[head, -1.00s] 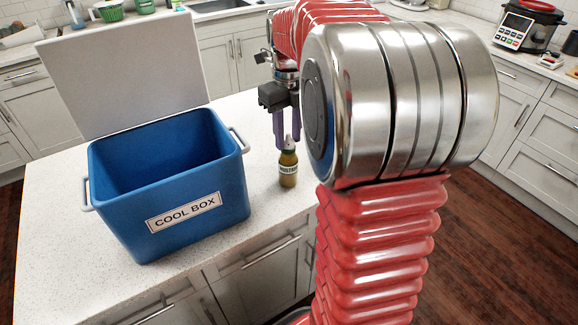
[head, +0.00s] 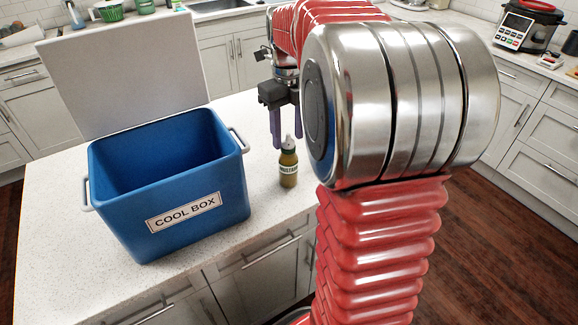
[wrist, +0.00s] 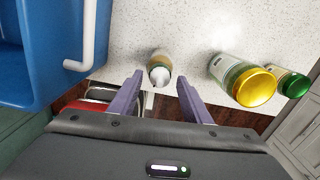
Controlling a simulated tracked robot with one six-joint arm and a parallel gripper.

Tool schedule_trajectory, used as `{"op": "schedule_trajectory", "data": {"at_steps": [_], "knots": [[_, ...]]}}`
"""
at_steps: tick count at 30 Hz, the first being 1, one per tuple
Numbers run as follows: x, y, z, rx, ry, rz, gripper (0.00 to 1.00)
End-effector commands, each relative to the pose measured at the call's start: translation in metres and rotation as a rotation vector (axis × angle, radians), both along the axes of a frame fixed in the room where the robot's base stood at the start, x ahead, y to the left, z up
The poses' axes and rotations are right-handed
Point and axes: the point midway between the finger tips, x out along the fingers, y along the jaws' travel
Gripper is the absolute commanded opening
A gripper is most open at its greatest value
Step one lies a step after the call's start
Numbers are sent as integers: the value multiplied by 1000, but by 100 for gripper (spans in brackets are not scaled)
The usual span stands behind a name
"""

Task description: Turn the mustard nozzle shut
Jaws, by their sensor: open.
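The mustard bottle (head: 288,169) stands upright on the white counter, to the right of the blue cool box. It has a label, a dark green collar and a pale nozzle (head: 289,141) on top. In the wrist view I look down on the bottle's nozzle (wrist: 159,75), which shows between and just beyond my two purple fingers. My gripper (head: 287,142) is open and points down over the bottle, fingers apart and holding nothing. The wrist view also shows my open gripper (wrist: 159,82). I cannot tell the nozzle's turn position.
The open cool box (head: 226,195) stands close left of the bottle, its lid (head: 120,75) raised; its pale handle shows in the wrist view (wrist: 82,40). A gold-lidded jar (wrist: 240,78) and a green-lidded jar (wrist: 291,84) stand to the right in the wrist view.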

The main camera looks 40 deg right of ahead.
Motion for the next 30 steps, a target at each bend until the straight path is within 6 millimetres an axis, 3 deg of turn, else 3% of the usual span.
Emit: {"op": "schedule_trajectory", "data": {"at_steps": [30], "knots": [[1,0,58,-1,-2,0,44]]}}
